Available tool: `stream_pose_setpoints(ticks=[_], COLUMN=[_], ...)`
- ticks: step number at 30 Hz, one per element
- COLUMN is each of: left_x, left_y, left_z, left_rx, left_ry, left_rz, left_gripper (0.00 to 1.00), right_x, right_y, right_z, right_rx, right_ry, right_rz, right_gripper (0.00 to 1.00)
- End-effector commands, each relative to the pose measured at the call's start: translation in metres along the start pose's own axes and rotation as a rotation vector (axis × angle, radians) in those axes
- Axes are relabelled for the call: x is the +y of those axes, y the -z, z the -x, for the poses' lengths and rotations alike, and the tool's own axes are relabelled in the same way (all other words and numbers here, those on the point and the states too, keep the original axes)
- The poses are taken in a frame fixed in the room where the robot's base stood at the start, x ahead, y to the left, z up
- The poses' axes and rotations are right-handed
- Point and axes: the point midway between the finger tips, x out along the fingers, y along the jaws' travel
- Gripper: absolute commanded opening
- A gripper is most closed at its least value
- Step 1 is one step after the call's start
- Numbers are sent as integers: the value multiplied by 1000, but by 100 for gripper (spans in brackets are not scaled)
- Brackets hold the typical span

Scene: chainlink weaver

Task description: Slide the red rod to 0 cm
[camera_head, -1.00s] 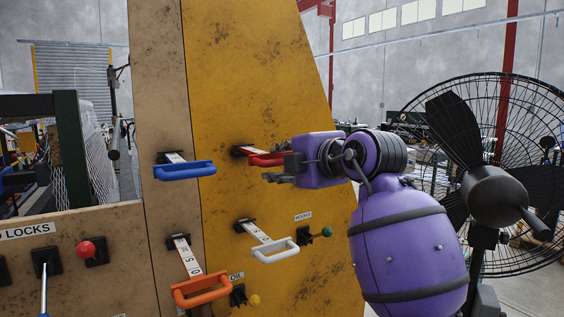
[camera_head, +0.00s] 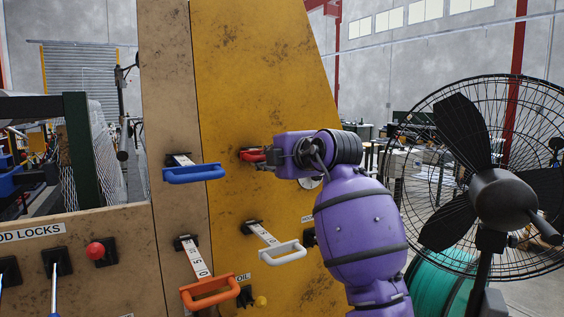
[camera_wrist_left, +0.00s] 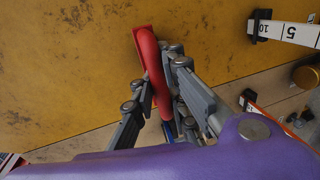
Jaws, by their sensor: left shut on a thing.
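The red rod's handle (camera_head: 255,155) is on the yellow panel, close to its slot. In the left wrist view the red handle (camera_wrist_left: 150,65) runs from the panel surface down between the fingers. My left gripper (camera_head: 268,164) is shut on the red handle, and in the left wrist view its grey fingers (camera_wrist_left: 158,103) lie on both sides of it. I see no scale marks on the red rod; the gripper and wrist cover part of the handle. My right gripper is not in view.
A blue handle (camera_head: 195,174) is left of the red one. A white handle (camera_head: 284,252) and an orange handle (camera_head: 210,292) stick out below on numbered strips. A red knob (camera_head: 95,251) is at lower left. A large black fan (camera_head: 490,165) stands at right.

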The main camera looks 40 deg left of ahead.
Motion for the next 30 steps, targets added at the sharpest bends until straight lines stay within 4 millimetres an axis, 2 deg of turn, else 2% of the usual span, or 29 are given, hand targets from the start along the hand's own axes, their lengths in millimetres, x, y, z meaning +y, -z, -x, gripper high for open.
stream_pose_setpoints(ticks=[4,12,13,18,26,30], left_x=[4,5,5,4,2,2], left_y=[0,-1,-1,0,0,-1], left_z=[-12,-11,-11,-11,-12,-6], left_rx=[-1,-2,-2,-2,-1,-2], left_ry=[-3,-3,-3,-1,1,1], left_rz=[-2,-2,-2,-1,-1,-1], left_gripper=[0,0,9,31,31,31], right_x=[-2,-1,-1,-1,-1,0], right_y=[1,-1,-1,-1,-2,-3], right_z=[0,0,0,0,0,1], right_rx=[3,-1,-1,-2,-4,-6], right_ry=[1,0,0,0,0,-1], right_rz=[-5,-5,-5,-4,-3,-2], right_gripper=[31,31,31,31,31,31])
